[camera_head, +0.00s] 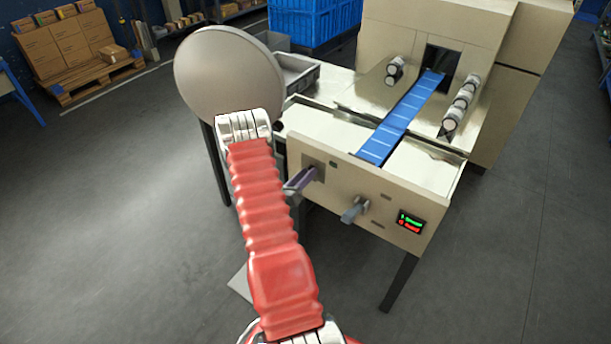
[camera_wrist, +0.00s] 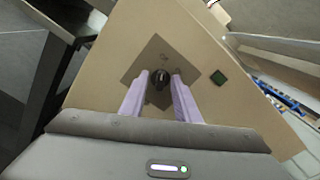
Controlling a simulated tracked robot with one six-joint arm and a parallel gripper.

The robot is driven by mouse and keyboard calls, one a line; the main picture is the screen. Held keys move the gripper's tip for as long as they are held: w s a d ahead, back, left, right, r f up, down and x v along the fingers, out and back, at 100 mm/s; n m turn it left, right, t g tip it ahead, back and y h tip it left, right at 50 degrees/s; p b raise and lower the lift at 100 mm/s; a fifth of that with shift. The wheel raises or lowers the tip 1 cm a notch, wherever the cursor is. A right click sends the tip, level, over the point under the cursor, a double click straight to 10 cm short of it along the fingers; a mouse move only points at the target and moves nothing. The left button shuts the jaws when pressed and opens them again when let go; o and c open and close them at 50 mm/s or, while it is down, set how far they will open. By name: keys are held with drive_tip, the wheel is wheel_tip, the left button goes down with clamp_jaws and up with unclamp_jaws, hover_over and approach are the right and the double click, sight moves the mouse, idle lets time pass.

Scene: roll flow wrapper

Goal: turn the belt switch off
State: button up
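In the wrist view a small black rotary knob (camera_wrist: 160,78) sits on a dark square plate (camera_wrist: 152,54) on the beige panel. My gripper (camera_wrist: 159,80) is open, its two pale purple fingers one on each side of the knob. A narrow gap shows on both sides, so it does not look gripped. In the head view the purple fingers of my gripper (camera_head: 302,180) are at the left part of the machine's front panel (camera_head: 345,185); they and my arm hide the knob there. No label says which switch is the belt's.
A grey handle (camera_head: 354,209) sticks out of the panel right of my gripper. A lit red and green display (camera_head: 410,221) is farther right. A dark green button (camera_wrist: 218,78) is beside the plate. The blue belt (camera_head: 402,117) runs above; a large grey disc (camera_head: 228,72) stands at left.

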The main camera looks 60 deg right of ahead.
drive_tip(key=shift+a, duration=0.1)
drive_tip(key=w+a, duration=0.2)
drive_tip(key=a, duration=1.1)
drive_tip(key=shift+a, duration=0.2)
drive_tip(key=shift+w, duration=0.1)
